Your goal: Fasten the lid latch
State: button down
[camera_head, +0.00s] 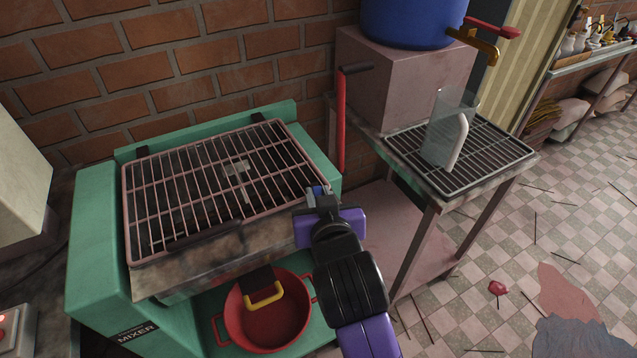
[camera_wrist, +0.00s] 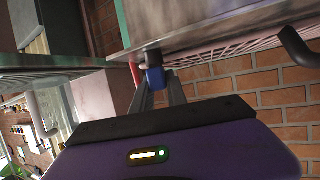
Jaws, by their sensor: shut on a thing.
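The mixer (camera_head: 95,250) is a green machine with a wire-grid lid (camera_head: 150,205) lying down over its dark tub. A small blue piece, seemingly the lid latch (camera_head: 317,190), is at the lid's front right corner. In the wrist view the blue latch (camera_wrist: 154,77) sits between my fingertips, just below a metal edge of the mixer. My gripper (camera_head: 318,200) is shut on it; the fingers also show in the wrist view (camera_wrist: 160,92). The fingers partly hide the latch, and I cannot tell whether it is engaged.
A red lever (camera_head: 341,125) with a dark handle stands at the mixer's right rear. A red pot (camera_head: 265,325) sits below the tub. To the right, a table holds a pink block (camera_head: 400,85), a blue barrel (camera_head: 410,20) and a clear pitcher (camera_head: 445,130) on a rack. Checkered floor is right.

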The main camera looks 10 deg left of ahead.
jog(key=shift+r+n+g+y+p, duration=0.1)
jog(key=shift+n+g+y+p, duration=0.7)
jog(key=shift+n+y+p, duration=0.7)
jog(key=shift+n+y, duration=0.4)
jog(key=shift+y, duration=0.1)
jog(key=c, duration=1.3)
grip_release()
jog(key=v, duration=0.7)
jog(key=shift+s+d+r, duration=0.15)
jog(key=shift+s+d, duration=0.1)
